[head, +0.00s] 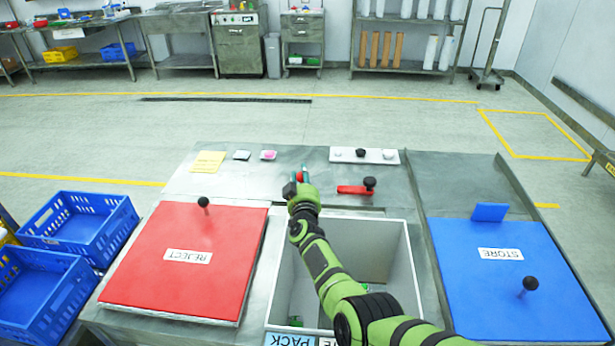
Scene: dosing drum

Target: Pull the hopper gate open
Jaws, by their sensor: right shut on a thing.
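My right gripper (298,178) is at the back edge of the open white-walled bin in the middle of the steel bench. It is shut on a small red piece (303,175), mostly hidden by the gripper; I cannot tell whether this is the hopper gate's handle. A red bar (353,190) with a black knob (370,184) lies on the bench to the right of the gripper, apart from it. No part is clearly recognisable as the hopper gate. My left gripper is not in view.
A red REJECT lid (180,275) with a black knob lies left of the bin (408,262), and a blue STORE lid (510,290) right. A white strip (342,154) with knobs and several small cards, one yellow (208,162), lie behind. Blue crates (80,245) stand far left.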

